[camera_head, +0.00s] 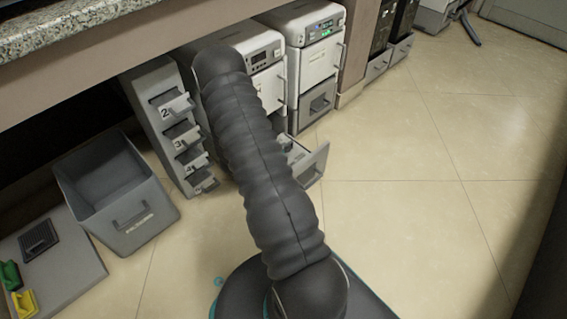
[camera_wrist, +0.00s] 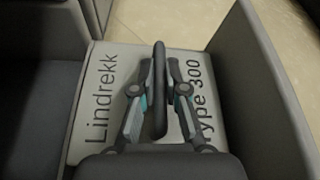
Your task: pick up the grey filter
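In the wrist view, a light grey filter block (camera_wrist: 105,75) lettered "Lindrekk" and "Type 300" lies between grey walls. A dark upright handle (camera_wrist: 160,90) stands over its middle. My gripper (camera_wrist: 161,70) has one finger on each side of this handle, very close to it. I cannot tell whether the fingers press on it or leave thin gaps. In the head view, my arm hides the gripper and most of the open drawer (camera_head: 315,165), and the filter cannot be made out there.
A grey wall (camera_wrist: 265,80) rises close on the right in the wrist view. In the head view, an open bin (camera_head: 140,215) and a grey board (camera_head: 75,270) with green and yellow pieces stand left. Numbered drawers (camera_head: 180,135) are left of my arm. Floor is clear at right.

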